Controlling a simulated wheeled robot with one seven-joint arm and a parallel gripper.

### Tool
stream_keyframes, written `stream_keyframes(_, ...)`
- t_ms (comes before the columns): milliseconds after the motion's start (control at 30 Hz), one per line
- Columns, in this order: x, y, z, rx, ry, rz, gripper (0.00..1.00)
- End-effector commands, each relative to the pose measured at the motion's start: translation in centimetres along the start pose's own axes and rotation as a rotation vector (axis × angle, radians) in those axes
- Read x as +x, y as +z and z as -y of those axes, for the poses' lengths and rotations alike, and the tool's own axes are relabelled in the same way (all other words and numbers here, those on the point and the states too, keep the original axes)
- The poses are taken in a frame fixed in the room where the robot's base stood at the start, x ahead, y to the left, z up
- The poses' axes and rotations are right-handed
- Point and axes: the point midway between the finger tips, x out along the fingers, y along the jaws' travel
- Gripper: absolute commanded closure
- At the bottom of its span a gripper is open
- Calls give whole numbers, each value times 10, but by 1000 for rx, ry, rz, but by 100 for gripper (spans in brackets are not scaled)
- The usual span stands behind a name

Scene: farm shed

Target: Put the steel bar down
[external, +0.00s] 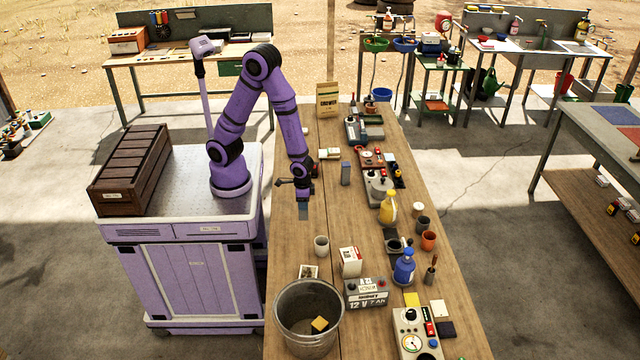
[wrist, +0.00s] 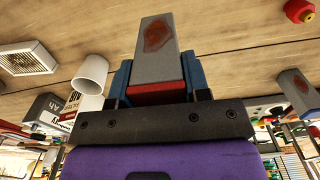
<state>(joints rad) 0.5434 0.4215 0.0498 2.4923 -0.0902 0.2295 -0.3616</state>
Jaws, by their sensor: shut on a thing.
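My gripper (external: 300,188) is over the left side of the long wooden table (external: 290,240), pointing down. It is shut on a grey steel bar (external: 303,211), which hangs below the fingers. In the wrist view the bar (wrist: 158,50) stands out between the blue fingers, with a rust-brown patch on its face. I cannot tell if its lower end touches the tabletop. A second similar grey bar (external: 345,174) stands upright on the table to the right; it also shows in the wrist view (wrist: 298,95) with a rusty patch.
A pale cup (external: 321,246), a white-and-red box (external: 350,262), a battery (external: 367,292) and a metal bucket (external: 308,317) stand nearer the camera. Gauges, bottles and pots crowd the table's right side. The wood left of and around my gripper is mostly bare.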

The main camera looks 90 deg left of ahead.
Motion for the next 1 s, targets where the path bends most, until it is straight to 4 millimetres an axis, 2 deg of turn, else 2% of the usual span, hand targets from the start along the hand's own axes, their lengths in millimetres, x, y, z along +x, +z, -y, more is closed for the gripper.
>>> stream_keyframes(200, -2, 18, 7, 0, 0, 0, 89)
stream_keyframes(367, -6, 20, 8, 0, 1, -3, 89)
stream_keyframes(467, -16, 20, 8, 1, 2, -5, 89)
stream_keyframes(567, -34, 20, 7, 2, 4, -7, 89)
stream_keyframes(900, -115, 20, 8, 0, 4, -8, 89)
stream_keyframes(1000, -131, 20, 8, 0, 3, -6, 89)
